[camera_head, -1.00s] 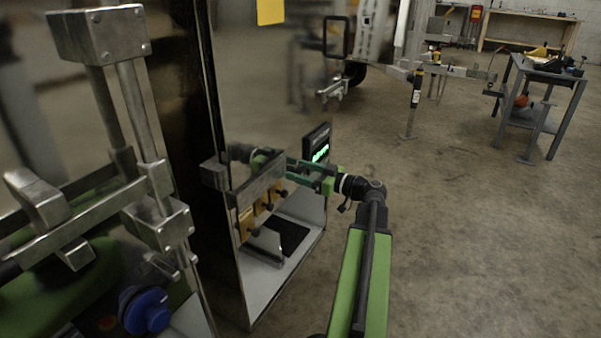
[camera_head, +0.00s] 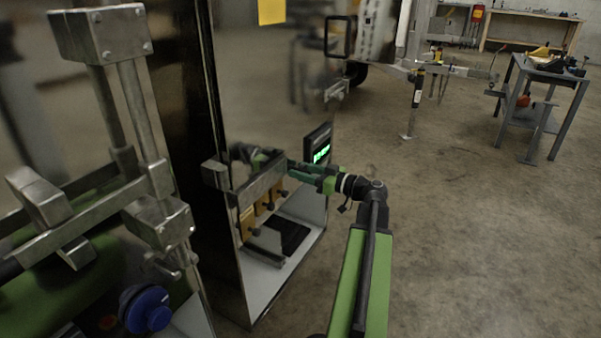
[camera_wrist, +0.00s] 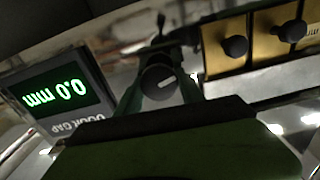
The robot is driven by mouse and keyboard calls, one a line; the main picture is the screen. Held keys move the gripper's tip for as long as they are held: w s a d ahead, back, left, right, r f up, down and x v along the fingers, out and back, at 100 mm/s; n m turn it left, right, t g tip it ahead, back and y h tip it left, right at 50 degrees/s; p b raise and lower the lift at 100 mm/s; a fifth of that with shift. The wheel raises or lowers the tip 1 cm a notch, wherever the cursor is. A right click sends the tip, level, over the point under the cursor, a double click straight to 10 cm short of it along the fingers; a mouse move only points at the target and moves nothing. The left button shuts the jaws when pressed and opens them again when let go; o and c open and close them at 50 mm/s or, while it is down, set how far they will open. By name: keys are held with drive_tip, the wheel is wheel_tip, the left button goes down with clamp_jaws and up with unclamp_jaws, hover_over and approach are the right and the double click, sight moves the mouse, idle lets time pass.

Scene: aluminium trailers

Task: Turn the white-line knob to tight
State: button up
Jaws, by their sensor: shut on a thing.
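The white-line knob (camera_wrist: 158,84) is dark and round, with a short white line on its face pointing to the upper right in the wrist view. My gripper (camera_wrist: 161,72) has one green finger on each side of it and is shut on it. In the head view, my gripper (camera_head: 291,170) reaches left to the metal bar on the cabinet front, and the knob is hidden there. A display labelled DOOR GAP (camera_wrist: 57,95) shows 0.0 mm in green, upside down. The display (camera_head: 318,147) also shows right of the bar in the head view.
Yellow plates (camera_wrist: 225,46) with black knobs sit right beside the held knob. The shiny cabinet (camera_head: 270,90) stands close to my gripper. A blue knob (camera_head: 148,309) and metal clamp frame (camera_head: 98,34) are at left. The concrete floor at right is clear up to a grey table (camera_head: 545,75).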

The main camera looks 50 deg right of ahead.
drive_tip(key=m, duration=0.4)
drive_tip(key=shift+m, duration=0.3)
drive_tip(key=m, duration=0.5)
drive_tip(key=shift+d+f+m, duration=0.15)
drive_tip(key=shift+m, duration=0.15)
drive_tip(key=m, duration=0.5)
drive_tip(key=shift+f, duration=0.1)
drive_tip(key=m, duration=0.5)
drive_tip(key=shift+f+b, duration=0.1)
drive_tip(key=shift+b, duration=0.25)
drive_tip(key=shift+d+m, duration=0.1)
drive_tip(key=shift+m, duration=0.4)
drive_tip(key=o, duration=1.3)
drive_tip(key=v, duration=1.7)
drive_tip(key=shift+s, duration=0.2)
